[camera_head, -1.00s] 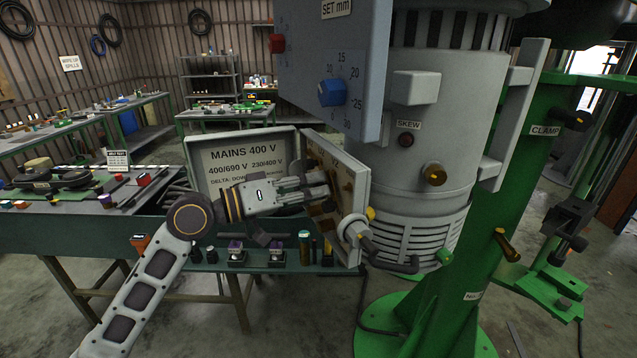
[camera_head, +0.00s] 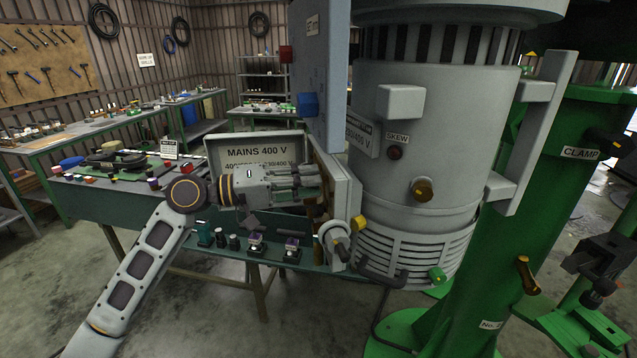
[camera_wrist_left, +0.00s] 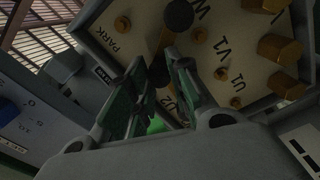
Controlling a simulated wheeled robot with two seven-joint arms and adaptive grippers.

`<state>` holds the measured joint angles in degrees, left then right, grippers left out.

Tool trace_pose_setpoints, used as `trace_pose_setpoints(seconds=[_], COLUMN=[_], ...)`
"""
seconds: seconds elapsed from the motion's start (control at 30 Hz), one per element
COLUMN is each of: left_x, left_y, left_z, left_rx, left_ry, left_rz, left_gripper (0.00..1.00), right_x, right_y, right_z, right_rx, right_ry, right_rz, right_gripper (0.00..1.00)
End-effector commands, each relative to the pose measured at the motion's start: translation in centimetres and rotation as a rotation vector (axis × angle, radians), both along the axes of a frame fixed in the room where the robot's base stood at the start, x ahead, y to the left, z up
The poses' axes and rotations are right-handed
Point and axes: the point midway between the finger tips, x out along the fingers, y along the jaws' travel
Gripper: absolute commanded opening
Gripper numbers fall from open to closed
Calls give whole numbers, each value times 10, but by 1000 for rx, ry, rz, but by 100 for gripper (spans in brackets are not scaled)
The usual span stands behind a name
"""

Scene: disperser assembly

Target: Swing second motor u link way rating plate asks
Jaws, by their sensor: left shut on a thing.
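In the left wrist view the terminal board (camera_wrist_left: 225,50) carries brass posts and the marks PARK, W, V1, U1 and U2. A brass link with dark knobs (camera_wrist_left: 160,74) lies near U2. My left gripper (camera_head: 318,178) reaches into the box, and in the wrist view its fingers (camera_wrist_left: 156,58) are shut around the lower dark knob. The exact contact is dark. My right gripper is out of view.
A grey box with a blue knob (camera_head: 308,104) hangs above the terminal box. A green column (camera_head: 505,220) stands right. Small parts stand along the bench edge.

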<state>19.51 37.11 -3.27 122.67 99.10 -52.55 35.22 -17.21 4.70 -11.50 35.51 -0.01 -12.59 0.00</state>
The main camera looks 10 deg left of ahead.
Motion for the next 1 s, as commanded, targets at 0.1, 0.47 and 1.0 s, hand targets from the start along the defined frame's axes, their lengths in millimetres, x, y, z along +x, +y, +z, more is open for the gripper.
trace_pose_setpoints(seconds=[0.1, 0.47, 1.0], left_x=[0, 0, 0], left_y=[4, 8, 8], left_z=[4, 6, 5], left_rx=[-14, -31, -30], left_ry=[29, 58, 59], left_rz=[0, 0, 0], left_gripper=[0, 0, 43], right_x=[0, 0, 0], right_y=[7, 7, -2], right_z=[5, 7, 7], right_rx=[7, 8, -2], right_ry=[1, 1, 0], right_rz=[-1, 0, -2], right_gripper=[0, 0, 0])
